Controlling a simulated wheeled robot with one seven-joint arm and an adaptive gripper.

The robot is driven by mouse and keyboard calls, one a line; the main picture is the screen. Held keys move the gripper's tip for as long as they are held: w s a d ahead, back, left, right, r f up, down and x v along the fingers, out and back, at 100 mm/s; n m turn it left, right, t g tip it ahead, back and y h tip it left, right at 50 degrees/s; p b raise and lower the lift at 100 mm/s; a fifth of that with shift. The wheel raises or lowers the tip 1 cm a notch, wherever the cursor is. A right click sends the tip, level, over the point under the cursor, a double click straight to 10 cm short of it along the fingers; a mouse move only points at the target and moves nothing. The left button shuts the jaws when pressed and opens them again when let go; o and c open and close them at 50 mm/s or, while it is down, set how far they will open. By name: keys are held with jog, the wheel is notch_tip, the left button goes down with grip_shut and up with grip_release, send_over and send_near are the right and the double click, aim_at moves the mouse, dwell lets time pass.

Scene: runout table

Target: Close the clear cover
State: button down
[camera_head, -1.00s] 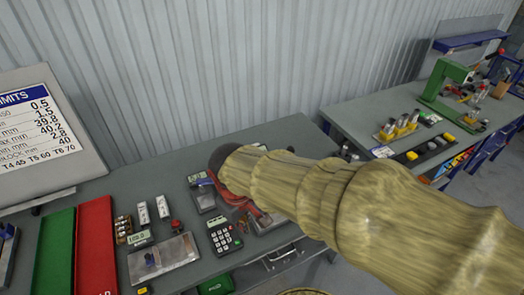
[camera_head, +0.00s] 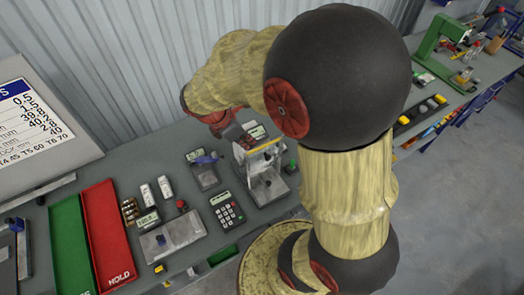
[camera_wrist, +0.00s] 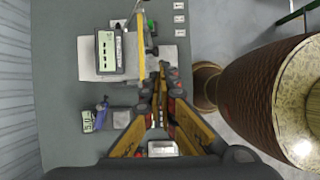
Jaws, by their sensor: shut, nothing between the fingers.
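The clear cover (camera_head: 264,160) is a see-through panel with a yellow edge on a small bench instrument. It appears raised, standing up from the instrument's base (camera_head: 270,191). In the wrist view its yellow edge (camera_wrist: 141,45) runs as a narrow strip beside the instrument's display (camera_wrist: 110,52). My gripper (camera_wrist: 163,92) is shut and empty, with its fingertips close to the near end of that yellow edge. I cannot tell whether they touch it. In the head view my arm's end is above and behind the instrument, and the fingertips are not clear.
A keypad box (camera_head: 227,209), a small gauge with a blue part (camera_head: 205,172) and a metal plate (camera_head: 172,236) lie left of the instrument. A green tray (camera_head: 70,245) and a red tray (camera_head: 108,235) are farther left. The corrugated wall (camera_head: 150,60) rises behind.

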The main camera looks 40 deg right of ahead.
aim_at(267, 158)
jog(key=p+x, duration=0.1)
jog(key=x, duration=1.3)
jog(key=shift+w, duration=0.15)
jog(key=shift+f, duration=0.1)
notch_tip(267, 158, down, 13)
jog(key=b, duration=1)
jog(key=shift+f, duration=0.25)
jog(key=p+v, duration=0.3)
jog(key=v, duration=1.1)
jog(key=shift+r, duration=0.1)
